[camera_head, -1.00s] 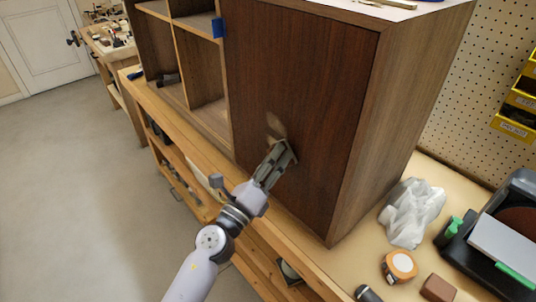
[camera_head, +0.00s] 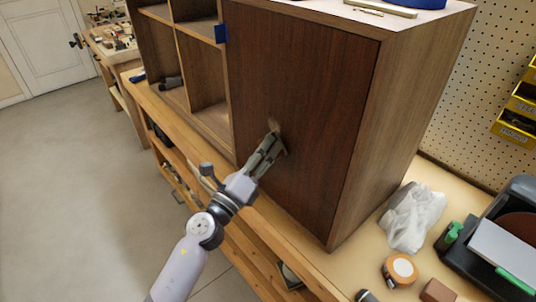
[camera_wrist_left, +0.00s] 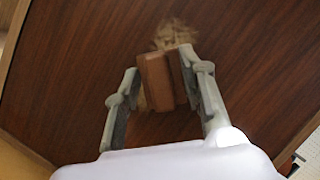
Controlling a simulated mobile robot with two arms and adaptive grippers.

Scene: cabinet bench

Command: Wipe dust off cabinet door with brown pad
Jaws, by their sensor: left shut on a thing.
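The dark brown cabinet door (camera_head: 310,85) faces me. A pale tan dust patch (camera_head: 272,125) lies on it, just above my left fingertips; it also shows in the left wrist view (camera_wrist_left: 176,34). My left gripper (camera_head: 274,146) is at the door's lower middle, shut on the brown pad (camera_wrist_left: 158,80). In the left wrist view, the pad sits between the two fingers (camera_wrist_left: 166,74), against or very near the door, and overlaps the lower part of the dust. A fainter dusty trace shows beside the pad's left edge. My right gripper is not in view.
Open shelves (camera_head: 195,60) adjoin the door on the left, with blue tape (camera_head: 220,31) at its edge.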

